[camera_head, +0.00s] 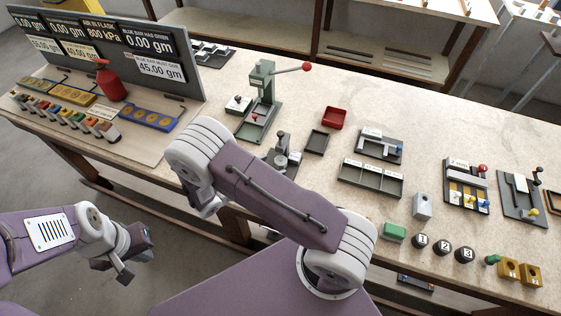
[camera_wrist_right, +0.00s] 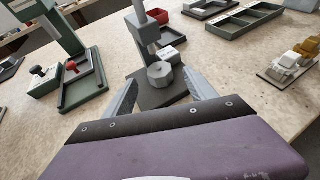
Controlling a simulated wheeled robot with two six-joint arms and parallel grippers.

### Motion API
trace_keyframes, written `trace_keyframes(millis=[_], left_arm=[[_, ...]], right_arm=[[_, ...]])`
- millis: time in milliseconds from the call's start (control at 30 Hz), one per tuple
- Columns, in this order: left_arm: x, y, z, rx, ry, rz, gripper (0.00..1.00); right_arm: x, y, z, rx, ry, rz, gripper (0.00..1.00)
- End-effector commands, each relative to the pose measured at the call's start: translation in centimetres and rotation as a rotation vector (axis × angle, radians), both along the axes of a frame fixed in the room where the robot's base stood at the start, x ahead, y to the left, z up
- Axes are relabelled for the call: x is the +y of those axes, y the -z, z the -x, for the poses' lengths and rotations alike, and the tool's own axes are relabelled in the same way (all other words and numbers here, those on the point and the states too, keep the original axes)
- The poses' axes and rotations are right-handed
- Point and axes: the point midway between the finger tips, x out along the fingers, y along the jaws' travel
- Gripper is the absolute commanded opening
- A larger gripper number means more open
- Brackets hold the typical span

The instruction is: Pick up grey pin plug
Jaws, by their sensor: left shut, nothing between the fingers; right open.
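A small fixture with a dark base and an upright grey post (camera_head: 283,150) stands near the table's front edge. In the right wrist view a grey faceted plug-like piece (camera_wrist_right: 159,75) sits on this fixture's dark base (camera_wrist_right: 150,96); I cannot tell for certain that it is the grey pin plug. My right gripper (camera_wrist_right: 160,88) is open, its fingers spread on either side of the piece in that view, with no contact visible. In the head view my right arm hides that gripper. My left gripper (camera_head: 122,272) is shut and empty, low at the left, off the table.
A green press (camera_head: 262,98) with a red-tipped lever stands behind the fixture. A red tray (camera_head: 334,118), a dark tray (camera_head: 316,142) and a divided tray (camera_head: 370,180) lie to its right. A grey block (camera_head: 422,205) stands further right. The table's back middle (camera_head: 420,105) is clear.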

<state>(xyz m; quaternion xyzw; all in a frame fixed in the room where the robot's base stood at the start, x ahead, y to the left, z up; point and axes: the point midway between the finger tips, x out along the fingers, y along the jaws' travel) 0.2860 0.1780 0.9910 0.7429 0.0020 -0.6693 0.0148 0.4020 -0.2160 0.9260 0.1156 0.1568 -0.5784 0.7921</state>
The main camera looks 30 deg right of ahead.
Motion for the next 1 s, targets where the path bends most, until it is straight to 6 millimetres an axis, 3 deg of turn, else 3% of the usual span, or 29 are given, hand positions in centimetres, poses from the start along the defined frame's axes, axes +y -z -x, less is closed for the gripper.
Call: trace_keyframes(millis=[200,467,700,1000], left_arm=[[0.0,-0.9,0.0,0.000,0.000,0.000,0.00],[0.0,-0.9,0.0,0.000,0.000,0.000,0.00],[0.0,-0.9,0.0,0.000,0.000,0.000,0.00],[0.0,-1.2,0.0,0.000,0.000,0.000,0.00]], right_arm=[[-3.3,1.4,-1.0,0.002,0.006,0.001,0.65],[-3.7,1.7,-1.2,0.001,0.002,-0.001,0.65],[-3.7,1.7,-1.2,0.001,0.002,-0.001,0.01],[-3.4,1.3,-1.1,0.001,0.002,0.000,0.00]])
